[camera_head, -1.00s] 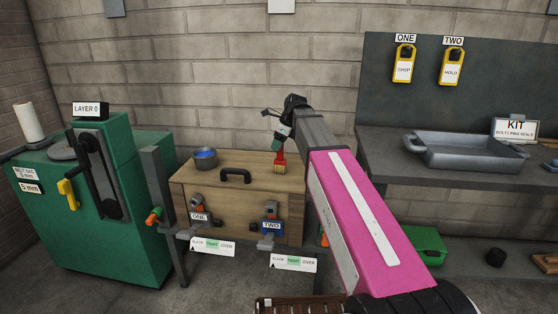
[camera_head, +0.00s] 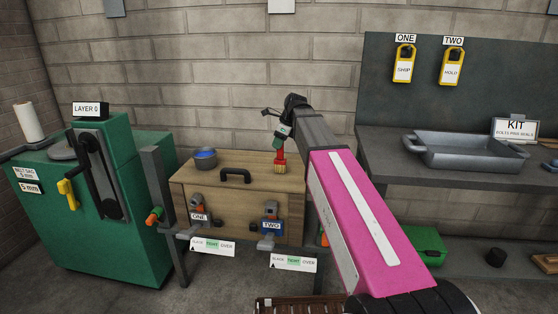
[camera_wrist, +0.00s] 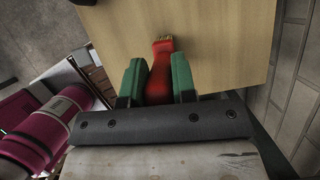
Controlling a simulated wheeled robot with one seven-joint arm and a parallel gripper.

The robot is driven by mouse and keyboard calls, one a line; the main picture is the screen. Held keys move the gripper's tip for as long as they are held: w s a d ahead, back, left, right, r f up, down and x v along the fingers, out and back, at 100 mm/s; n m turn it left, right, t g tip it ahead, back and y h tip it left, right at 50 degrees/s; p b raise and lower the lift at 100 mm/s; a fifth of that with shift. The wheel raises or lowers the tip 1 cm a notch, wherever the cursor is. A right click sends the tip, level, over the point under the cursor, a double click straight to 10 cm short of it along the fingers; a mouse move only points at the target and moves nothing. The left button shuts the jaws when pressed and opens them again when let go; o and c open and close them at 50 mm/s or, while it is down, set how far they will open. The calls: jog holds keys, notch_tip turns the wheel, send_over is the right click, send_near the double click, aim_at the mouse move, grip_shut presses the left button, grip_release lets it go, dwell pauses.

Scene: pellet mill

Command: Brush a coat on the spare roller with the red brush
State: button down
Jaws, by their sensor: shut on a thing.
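My gripper (camera_head: 279,143) is shut on the red brush (camera_head: 281,157), which hangs bristles down over the right part of a wooden box's top. In the wrist view the green fingers of my gripper (camera_wrist: 158,82) sit on both sides of the brush's red handle (camera_wrist: 161,70). Its pale bristles point away from my gripper over bare wood. I cannot tell whether they touch the wood. A small grey bowl with blue contents (camera_head: 205,160) stands on the box's left part. I cannot pick out the spare roller with certainty.
The wooden box (camera_head: 190,184) has a black handle (camera_head: 236,175) on top and two clamps marked ONE and TWO in front. A green machine (camera_head: 120,240) labelled LAYER 0 stands left. A grey tray (camera_head: 465,152) lies on the right bench.

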jog(key=shift+r, duration=3.7)
